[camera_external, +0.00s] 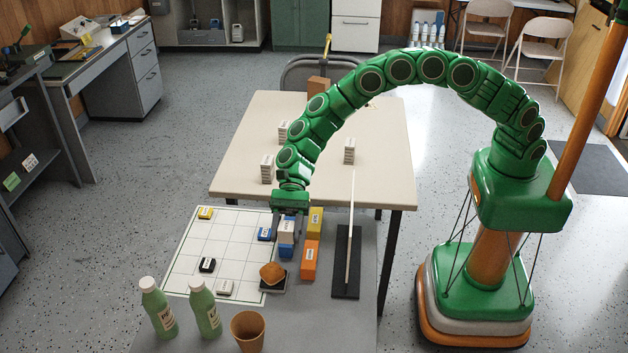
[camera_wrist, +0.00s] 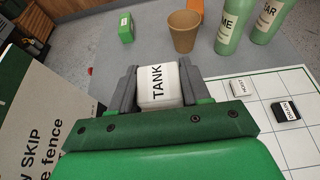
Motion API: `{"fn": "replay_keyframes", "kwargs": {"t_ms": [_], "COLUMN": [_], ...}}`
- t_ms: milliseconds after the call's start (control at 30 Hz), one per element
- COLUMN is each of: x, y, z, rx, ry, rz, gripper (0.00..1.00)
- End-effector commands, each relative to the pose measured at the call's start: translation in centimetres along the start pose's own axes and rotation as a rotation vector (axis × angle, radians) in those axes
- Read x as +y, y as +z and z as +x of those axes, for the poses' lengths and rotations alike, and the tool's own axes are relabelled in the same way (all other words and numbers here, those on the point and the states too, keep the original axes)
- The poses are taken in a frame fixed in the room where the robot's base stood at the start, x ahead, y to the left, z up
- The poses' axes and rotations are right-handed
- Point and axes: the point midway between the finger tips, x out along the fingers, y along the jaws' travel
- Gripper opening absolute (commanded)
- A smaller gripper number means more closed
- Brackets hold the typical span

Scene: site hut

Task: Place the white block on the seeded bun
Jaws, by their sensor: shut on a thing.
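My gripper (camera_external: 288,226) is shut on a white block (camera_wrist: 157,86) labelled TANK. The wrist view shows the block between the two fingers. In the external view the held block (camera_external: 287,227) is above a blue block (camera_external: 286,251); I cannot tell whether they touch. The brown bun (camera_external: 271,271) sits on a dark square base near the grid's right front corner, in front of my gripper and slightly left. Seeds are too small to make out. The bun is not visible in the wrist view. Another white block (camera_external: 225,288) lies on the grid's front edge.
A yellow block (camera_external: 315,221) and an orange block (camera_external: 310,262) stand right of my gripper. Two green bottles (camera_external: 206,310) and a brown cup (camera_external: 247,332) stand at the front. The gridded sheet (camera_external: 205,244) has free squares.

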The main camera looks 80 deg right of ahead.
Motion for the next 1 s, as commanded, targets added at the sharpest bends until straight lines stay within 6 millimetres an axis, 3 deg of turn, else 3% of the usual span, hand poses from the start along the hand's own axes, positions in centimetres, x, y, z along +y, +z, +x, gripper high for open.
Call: {"fn": "replay_keyframes", "kwargs": {"t_ms": [600,1000], "x": [-3.3,-4.2], "y": [-3.7,-4.3], "z": [3.5,4.3], "rx": [0.000,0.000], "ry": [0.000,-0.001], "rz": [0.001,-0.003], "gripper": [0.15,0.15]}}
